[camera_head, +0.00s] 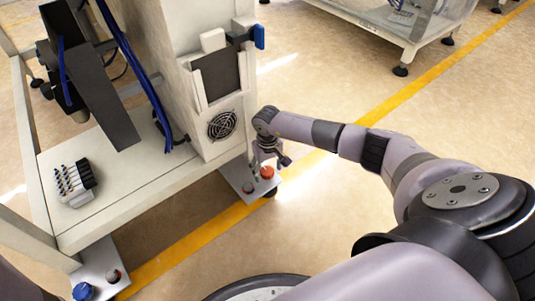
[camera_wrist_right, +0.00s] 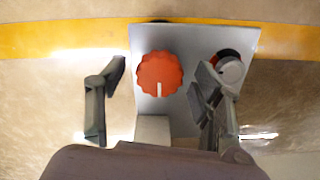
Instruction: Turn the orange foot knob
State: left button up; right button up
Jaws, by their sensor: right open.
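The orange foot knob (camera_head: 267,172) sits on a grey metal plate (camera_head: 236,181) at the foot of the white machine in the head view. In the right wrist view the knob (camera_wrist_right: 160,74) is round with a scalloped edge and a white mark pointing down in the picture. My right gripper (camera_head: 268,160) is just above the plate. In the wrist view its two fingers (camera_wrist_right: 155,84) are apart, one on each side of the knob, with nothing between them touching it. The left gripper is not in view.
Beside the orange knob on the plate is a smaller grey-and-red knob (camera_wrist_right: 230,66), close to my right finger. Open floor lies right of the machine (camera_head: 215,95).

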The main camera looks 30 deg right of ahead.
jog(key=shift+c, duration=0.2)
jog(key=c, duration=1.1)
jog(key=shift+m, duration=0.3)
